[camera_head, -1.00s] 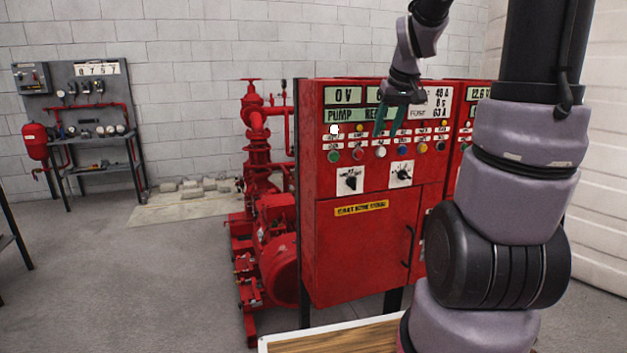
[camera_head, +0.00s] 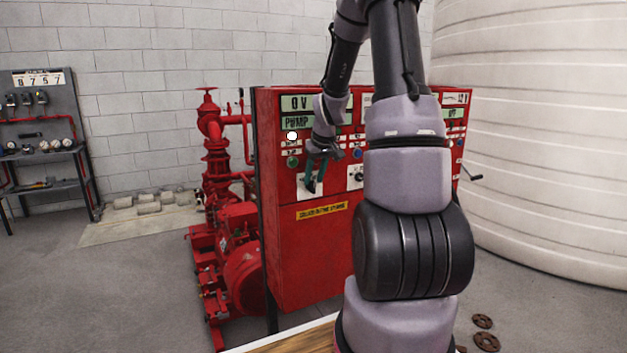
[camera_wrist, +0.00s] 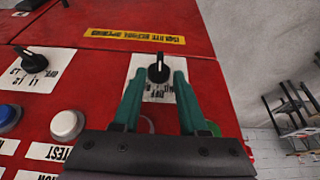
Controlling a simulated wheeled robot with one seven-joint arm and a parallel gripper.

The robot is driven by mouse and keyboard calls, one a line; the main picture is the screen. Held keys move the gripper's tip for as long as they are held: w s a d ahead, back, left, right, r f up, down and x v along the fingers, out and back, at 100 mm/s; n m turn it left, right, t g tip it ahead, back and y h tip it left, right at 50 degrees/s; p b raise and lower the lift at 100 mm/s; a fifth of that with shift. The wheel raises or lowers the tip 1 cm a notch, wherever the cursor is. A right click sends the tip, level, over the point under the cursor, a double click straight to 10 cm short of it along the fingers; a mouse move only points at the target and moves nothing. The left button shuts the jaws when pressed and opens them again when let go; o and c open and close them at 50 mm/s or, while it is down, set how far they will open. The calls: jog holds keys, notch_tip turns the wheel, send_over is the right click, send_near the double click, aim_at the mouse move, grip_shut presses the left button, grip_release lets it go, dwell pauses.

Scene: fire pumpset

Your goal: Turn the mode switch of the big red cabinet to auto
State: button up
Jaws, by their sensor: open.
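The big red cabinet (camera_head: 305,245) stands in front of me. In the head view my gripper (camera_head: 315,172) is at its front, over the left of two white switch plates (camera_head: 304,192). In the wrist view that plate (camera_wrist: 148,92) carries a black rotary knob (camera_wrist: 158,69). My green-fingered gripper (camera_wrist: 159,77) is open, with one fingertip on each side of the knob. I cannot tell whether the fingers touch it. The plate's lettering is partly hidden and too small to read, so the knob's setting is unclear.
A second black rotary knob (camera_wrist: 32,62) sits on its own plate beside it. Push buttons (camera_wrist: 67,124) line the panel near the fingers. A red pump (camera_head: 240,255) stands left of the cabinet. A large pale tank (camera_head: 545,150) stands to the right.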

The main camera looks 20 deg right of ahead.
jog(key=shift+w+f, duration=0.2)
jog(key=shift+f, duration=0.35)
grip_shut()
